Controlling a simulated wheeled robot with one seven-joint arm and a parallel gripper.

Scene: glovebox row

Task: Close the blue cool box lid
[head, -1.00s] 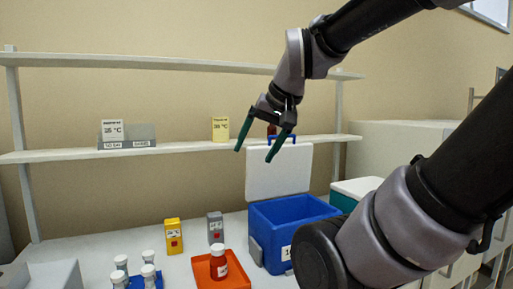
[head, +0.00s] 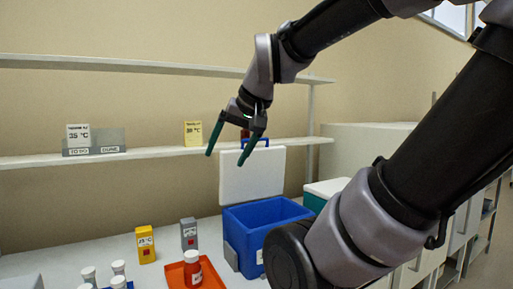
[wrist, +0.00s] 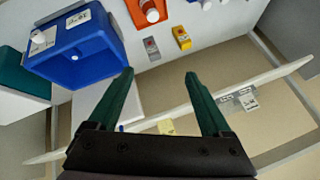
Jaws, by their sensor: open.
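The blue cool box (head: 250,243) stands open on the bench; it also shows in the wrist view (wrist: 85,62), with a white item inside. Its white lid (head: 247,182) stands upright at the back of the box, with a blue handle (head: 262,141) at the top edge. In the wrist view the lid (wrist: 92,98) lies partly behind a finger. My gripper (head: 227,155) is open and empty, with green fingers pointing down. In the head view it overlaps the lid's upper left corner; I cannot tell whether it touches. The fingers also show in the wrist view (wrist: 158,78).
A shelf (head: 165,155) with signs and a dark red bottle runs behind the lid. A teal cool box with a closed white lid (head: 326,187) stands to the right. An orange tray (head: 175,277) with a red bottle, a yellow box (head: 145,244) and a grey box (head: 189,233) are left.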

